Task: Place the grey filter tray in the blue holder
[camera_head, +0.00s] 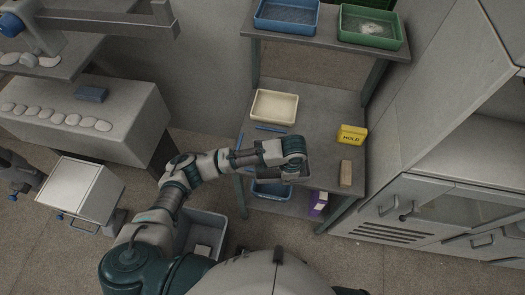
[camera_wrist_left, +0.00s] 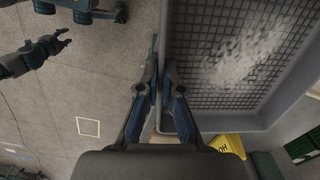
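The grey filter tray (camera_wrist_left: 245,60) fills the right of the left wrist view: a mesh floor with white powder, inside a grey wall. In the head view only a bit of it (camera_head: 297,178) shows under my left gripper (camera_head: 293,167), near the table's front edge. In the wrist view my left gripper (camera_wrist_left: 160,72) has one finger on each side of the tray's wall and is shut on it. The blue holder (camera_head: 271,128) shows as thin blue strips on the table, partly hidden by my left arm. My right gripper (camera_wrist_left: 62,42) hangs over the floor, fingers spread, empty.
A cream tray (camera_head: 274,107) stands behind the blue strips. A yellow HOLD sign (camera_head: 352,134) and a tan block (camera_head: 346,173) stand on the table's right. A shelf above holds blue (camera_head: 286,17) and green (camera_head: 371,27) trays. A blue bin (camera_head: 270,190) is below.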

